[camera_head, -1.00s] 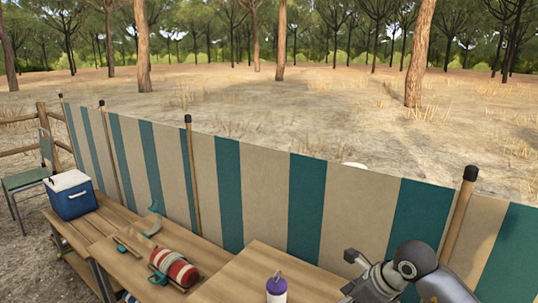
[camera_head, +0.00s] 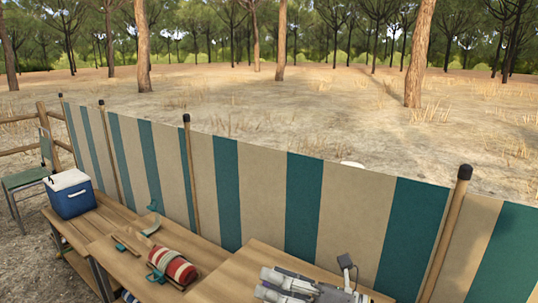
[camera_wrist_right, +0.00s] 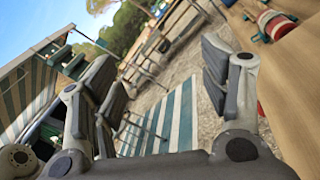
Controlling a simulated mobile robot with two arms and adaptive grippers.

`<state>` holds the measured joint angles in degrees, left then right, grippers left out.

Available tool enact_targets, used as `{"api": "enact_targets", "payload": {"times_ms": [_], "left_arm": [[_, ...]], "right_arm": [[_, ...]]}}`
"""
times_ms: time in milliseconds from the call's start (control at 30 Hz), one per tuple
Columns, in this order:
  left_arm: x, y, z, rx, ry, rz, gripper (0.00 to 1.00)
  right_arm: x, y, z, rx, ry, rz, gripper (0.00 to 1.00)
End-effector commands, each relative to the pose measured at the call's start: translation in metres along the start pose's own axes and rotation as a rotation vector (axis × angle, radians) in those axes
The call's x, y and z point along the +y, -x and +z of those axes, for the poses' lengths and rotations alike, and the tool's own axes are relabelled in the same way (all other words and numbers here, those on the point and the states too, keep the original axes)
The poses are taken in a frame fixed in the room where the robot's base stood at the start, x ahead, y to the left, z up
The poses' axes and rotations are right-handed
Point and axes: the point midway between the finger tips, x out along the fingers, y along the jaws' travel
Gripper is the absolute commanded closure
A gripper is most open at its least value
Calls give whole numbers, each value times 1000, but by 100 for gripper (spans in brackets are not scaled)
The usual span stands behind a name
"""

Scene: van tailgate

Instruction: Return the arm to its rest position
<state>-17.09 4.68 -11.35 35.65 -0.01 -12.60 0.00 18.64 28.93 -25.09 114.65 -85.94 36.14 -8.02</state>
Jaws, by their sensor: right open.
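My right gripper (camera_head: 272,284) shows at the bottom of the head view, low over the near wooden table, its fingers pointing left. In the right wrist view its two grey fingers stand wide apart (camera_wrist_right: 160,72), with nothing between them. Part of the right arm is cut off by the lower edge of the head view. My left gripper is in neither view.
A red and white striped roll (camera_head: 176,267) with teal straps lies on the wooden table (camera_head: 240,262). A blue cooler (camera_head: 70,194) stands at the far left end. A striped windbreak (camera_head: 270,195) runs behind. A striped mat (camera_wrist_right: 165,122) shows in the wrist view.

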Motion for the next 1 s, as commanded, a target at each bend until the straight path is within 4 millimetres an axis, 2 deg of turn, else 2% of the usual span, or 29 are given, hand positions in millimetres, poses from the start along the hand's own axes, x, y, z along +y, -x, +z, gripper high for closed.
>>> {"api": "enact_targets", "payload": {"times_ms": [100,233,333,467,567,667,733,867,900,1000], "left_arm": [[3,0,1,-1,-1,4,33],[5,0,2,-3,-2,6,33],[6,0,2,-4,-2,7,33],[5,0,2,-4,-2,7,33],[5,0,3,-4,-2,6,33],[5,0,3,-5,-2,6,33],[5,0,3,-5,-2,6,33],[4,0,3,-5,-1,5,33],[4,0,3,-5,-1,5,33],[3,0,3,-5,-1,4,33]], "right_arm": [[17,12,31,-257,-214,70,31],[11,41,61,-531,-463,100,31],[-8,71,74,-736,-664,89,31],[-45,116,70,-990,-936,32,31],[-77,152,48,-1171,-1148,-47,31],[-106,186,10,-1337,-1362,-154,31],[-121,206,-25,-1442,-1511,-247,31],[-133,240,-101,-1604,-1774,-459,31],[-133,247,-124,-1643,-1848,-528,31],[-124,262,-177,-1711,-2003,-697,31]]}}
